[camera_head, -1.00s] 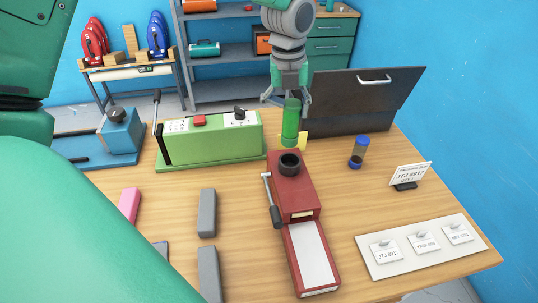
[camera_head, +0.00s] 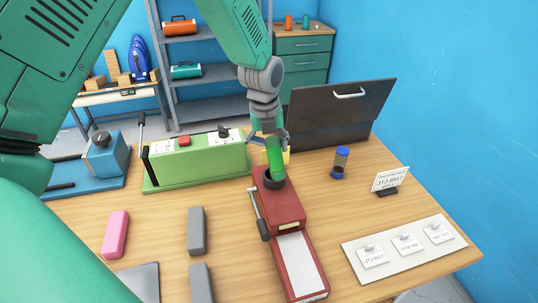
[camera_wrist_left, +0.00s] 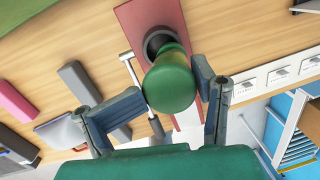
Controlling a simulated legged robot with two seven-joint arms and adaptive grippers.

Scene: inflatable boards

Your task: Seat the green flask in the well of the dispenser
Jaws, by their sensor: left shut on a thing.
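The green flask (camera_head: 275,160) is upright between the fingers of my left gripper (camera_head: 269,142), which is shut on it. The dispenser (camera_head: 285,208) is a red box with a dark round well (camera_head: 273,184) on top. The flask's lower end is at the well's mouth; I cannot tell how far inside it is. In the left wrist view the flask (camera_wrist_left: 170,82) covers part of the dark well ring (camera_wrist_left: 157,40). My right gripper is not in view.
A green machine (camera_head: 195,160) stands left of the dispenser, with a dark panel (camera_head: 335,120) behind. A blue-capped vial (camera_head: 340,163), a label stand (camera_head: 389,180) and a tag board (camera_head: 405,246) are to the right. Grey blocks (camera_head: 196,230) lie left.

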